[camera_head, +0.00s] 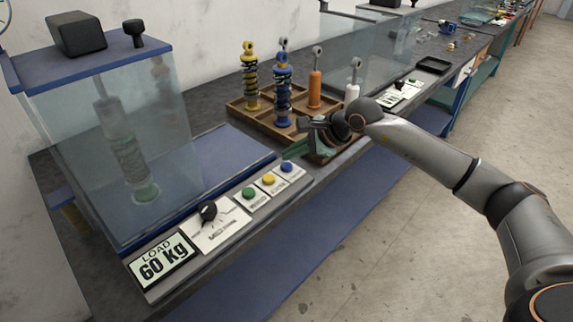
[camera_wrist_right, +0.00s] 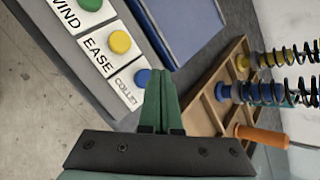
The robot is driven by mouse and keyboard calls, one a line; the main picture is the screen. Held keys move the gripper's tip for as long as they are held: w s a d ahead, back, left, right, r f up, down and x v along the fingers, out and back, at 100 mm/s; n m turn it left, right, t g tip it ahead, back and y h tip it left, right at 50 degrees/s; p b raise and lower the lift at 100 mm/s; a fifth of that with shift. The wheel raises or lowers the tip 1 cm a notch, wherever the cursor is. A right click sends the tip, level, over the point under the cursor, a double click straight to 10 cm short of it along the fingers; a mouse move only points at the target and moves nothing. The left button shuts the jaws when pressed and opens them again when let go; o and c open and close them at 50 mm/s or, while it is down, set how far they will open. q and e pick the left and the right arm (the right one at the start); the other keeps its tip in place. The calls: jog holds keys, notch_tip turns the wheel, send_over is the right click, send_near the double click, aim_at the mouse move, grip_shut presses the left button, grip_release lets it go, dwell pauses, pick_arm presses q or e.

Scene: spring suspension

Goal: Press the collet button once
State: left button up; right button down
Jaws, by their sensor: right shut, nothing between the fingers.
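The collet button is the blue one (camera_head: 286,167) at the far end of the row on the grey control panel. In the right wrist view the blue collet button (camera_wrist_right: 142,77) sits beside the word COLLET, just left of my fingertips. My right gripper (camera_head: 290,153) is shut and empty, with its green fingers pointing toward the button from the right. The fingertips also show in the right wrist view (camera_wrist_right: 160,76). They look close to the button, but I cannot tell whether they touch it. My left gripper is not in view.
A yellow button (camera_head: 269,179), a green button (camera_head: 248,193), a black knob (camera_head: 208,211) and a load display (camera_head: 160,261) reading 60 kg share the panel. A wooden tray (camera_head: 240,108) holds springs and dampers behind my gripper. A glass-walled test rig (camera_head: 175,150) stands left.

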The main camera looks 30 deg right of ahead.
aim_at(292, 166)
dwell(0.3)
jog(key=shift+f+b, duration=0.45)
jog(key=shift+b, duration=0.05)
jog(key=shift+f+b, duration=0.5)
jog(key=shift+f, duration=0.1)
dwell(0.8)
jog(key=shift+r, duration=0.1)
jog(key=shift+r+p, duration=0.6)
jog(key=shift+r, duration=0.3)
jog(key=shift+r+p, duration=1.6)
jog(key=shift+r, duration=1)
